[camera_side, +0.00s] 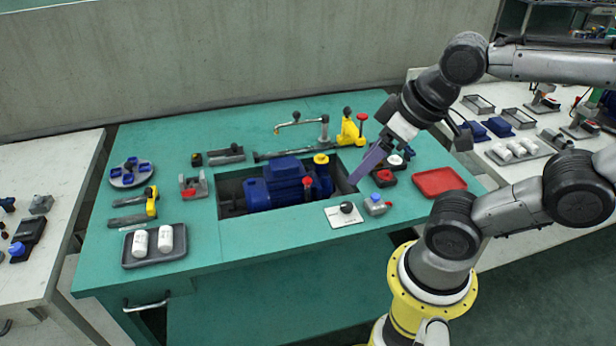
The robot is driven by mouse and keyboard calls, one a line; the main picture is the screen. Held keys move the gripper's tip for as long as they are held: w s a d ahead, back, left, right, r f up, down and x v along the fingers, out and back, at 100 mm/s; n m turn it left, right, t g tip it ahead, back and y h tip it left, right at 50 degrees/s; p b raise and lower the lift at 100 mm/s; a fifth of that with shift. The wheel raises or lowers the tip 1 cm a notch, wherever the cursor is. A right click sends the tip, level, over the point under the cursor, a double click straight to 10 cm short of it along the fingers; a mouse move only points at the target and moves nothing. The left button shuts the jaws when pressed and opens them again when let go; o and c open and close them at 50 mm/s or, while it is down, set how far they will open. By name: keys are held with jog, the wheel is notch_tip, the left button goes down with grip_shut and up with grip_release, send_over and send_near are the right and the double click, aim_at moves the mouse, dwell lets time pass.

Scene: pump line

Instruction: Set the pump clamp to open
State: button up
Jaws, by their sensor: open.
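A blue pump (283,181) sits in a rectangular recess in the green bench. A yellow clamp-like fixture (349,131) with a dark upright knob and a red knob beside it stands behind the recess. A red handle (307,183) and a yellow knob (321,158) are at the pump's right end. I cannot tell for certain which part is the pump clamp, or its setting. My gripper (354,181) points down and left, over the recess's right edge near the pump. It is open, with nothing visible in it; its long purplish fingers overlap in this view.
A dark tray (128,262) with white bottles is at front left. A red tray (439,194) is at right. The bench front is clear.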

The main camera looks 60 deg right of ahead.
dwell(0.4)
jog(key=shift+c, duration=0.7)
jog(key=w+r+n, duration=0.2)
jog(key=w+r, duration=0.2)
jog(key=w, duration=0.1)
jog(key=m+g, duration=0.2)
jog(key=g, duration=0.4)
send_over(307, 178)
notch_tip(307, 178, down, 15)
notch_tip(307, 178, down, 13)
jog(key=shift+f, duration=0.1)
grip_shut()
